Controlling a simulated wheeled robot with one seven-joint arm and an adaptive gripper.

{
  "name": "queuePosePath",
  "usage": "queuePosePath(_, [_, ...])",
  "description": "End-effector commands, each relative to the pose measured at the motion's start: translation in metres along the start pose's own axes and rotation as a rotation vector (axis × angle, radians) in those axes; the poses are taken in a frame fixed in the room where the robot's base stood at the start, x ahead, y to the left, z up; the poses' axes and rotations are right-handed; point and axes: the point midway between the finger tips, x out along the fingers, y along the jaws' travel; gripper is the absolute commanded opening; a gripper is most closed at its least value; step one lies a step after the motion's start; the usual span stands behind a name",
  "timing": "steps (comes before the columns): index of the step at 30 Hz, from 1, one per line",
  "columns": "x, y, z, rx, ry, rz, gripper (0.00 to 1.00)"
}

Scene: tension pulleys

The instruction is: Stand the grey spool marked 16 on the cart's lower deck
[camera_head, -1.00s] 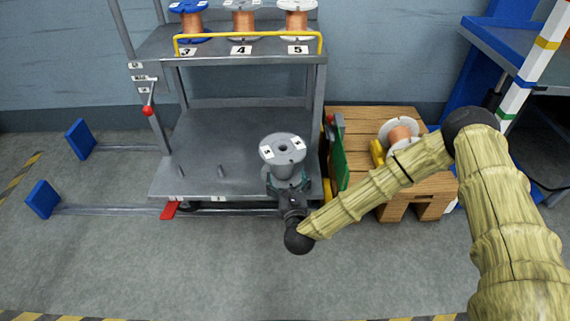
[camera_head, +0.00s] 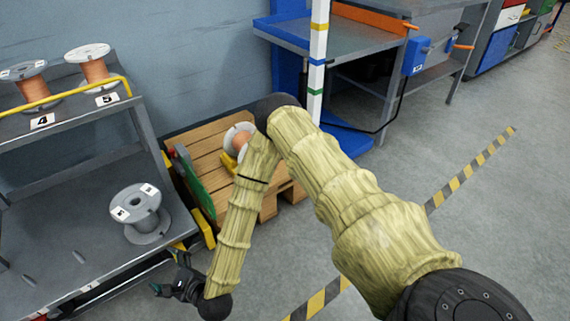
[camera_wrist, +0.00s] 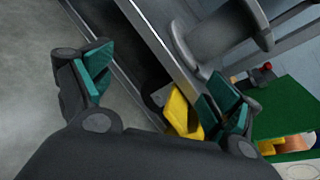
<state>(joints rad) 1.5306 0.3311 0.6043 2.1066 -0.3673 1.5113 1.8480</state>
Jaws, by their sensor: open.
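The grey spool (camera_head: 142,212) stands upright on the cart's lower deck (camera_head: 60,222), near its right end. White labels show on its top flange, but I cannot read the number. In the wrist view part of the spool (camera_wrist: 218,38) shows at the top, beyond the deck edge, apart from my fingers. My gripper (camera_head: 168,284) is in front of the deck's front edge, below the spool in the head view, and holds nothing. In the wrist view my gripper's (camera_wrist: 155,88) two teal-padded fingers are spread wide with nothing between them but the cart edge and floor behind.
Copper spools (camera_head: 97,68) stand on the upper deck behind a yellow rail (camera_head: 60,97). A wooden pallet (camera_head: 205,150) with a green board (camera_head: 188,170) and a copper spool (camera_head: 238,138) is right of the cart. A blue workbench (camera_head: 350,42) stands behind.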

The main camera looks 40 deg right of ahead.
Motion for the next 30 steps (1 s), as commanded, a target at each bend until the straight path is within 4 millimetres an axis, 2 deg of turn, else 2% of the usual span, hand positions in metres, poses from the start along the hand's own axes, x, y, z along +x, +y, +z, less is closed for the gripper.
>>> queuePosePath(3, [-0.022, 0.024, -0.023, -0.218, 0.060, 0.122, 0.90])
queuePosePath(9, [-0.069, 0.054, -0.069, -0.611, 0.133, 0.355, 0.90])
queuePosePath(15, [-0.133, 0.067, -0.121, -1.026, 0.158, 0.641, 0.90])
queuePosePath(20, [-0.190, 0.061, -0.160, -1.329, 0.135, 0.890, 0.90])
queuePosePath(24, [-0.243, 0.045, -0.188, -1.561, 0.080, 1.121, 0.90])
queuePosePath(30, [-0.307, 0.017, -0.214, -1.785, -0.031, 1.413, 0.90])
